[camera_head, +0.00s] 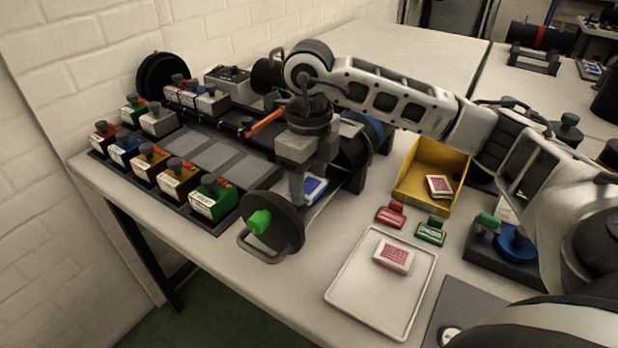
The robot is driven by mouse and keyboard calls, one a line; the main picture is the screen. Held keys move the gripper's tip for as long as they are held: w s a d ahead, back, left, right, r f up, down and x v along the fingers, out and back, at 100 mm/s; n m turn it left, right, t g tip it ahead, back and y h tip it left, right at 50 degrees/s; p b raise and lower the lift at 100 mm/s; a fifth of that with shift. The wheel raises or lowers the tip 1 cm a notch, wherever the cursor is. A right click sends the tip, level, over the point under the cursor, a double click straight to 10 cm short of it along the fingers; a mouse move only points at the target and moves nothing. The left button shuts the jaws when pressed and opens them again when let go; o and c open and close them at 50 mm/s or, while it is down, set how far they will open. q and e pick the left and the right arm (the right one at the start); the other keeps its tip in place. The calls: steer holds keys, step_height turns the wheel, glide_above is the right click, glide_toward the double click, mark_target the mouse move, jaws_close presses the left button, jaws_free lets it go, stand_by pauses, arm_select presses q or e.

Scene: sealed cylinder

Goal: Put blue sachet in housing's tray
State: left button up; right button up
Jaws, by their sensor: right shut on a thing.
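The blue sachet (316,186), white with a blue face, shows just right of my right gripper's fingers. My right gripper (298,198) points down from above and is shut on the sachet; the fingers hide part of it. The housing (358,152) is a long dark cylinder form lying behind and around the gripper, with a blue ring near its right end. My gripper and wrist cover much of it, so its tray and whether the sachet touches it cannot be told. My left gripper is not in view.
A round black cap with a green knob (259,222) stands in front. A white tray (345,290) holds a pink-marked sachet (393,256). A yellow bin (409,190) holds another. Red (390,215) and green (431,231) pieces lie between. Several coloured blocks stand in a rack (185,222) at left.

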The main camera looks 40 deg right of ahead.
mark_target(309, 185)
steer(key=shift+f, duration=0.2)
steer(key=shift+f, duration=0.1)
steer(key=shift+f, duration=0.15)
steer(key=o, duration=0.9)
steer(key=shift+o, duration=0.2)
step_height(309, 185, up, 13)
steer(key=p, duration=0.1)
steer(key=shift+f, duration=0.2)
steer(key=shift+p, duration=0.3)
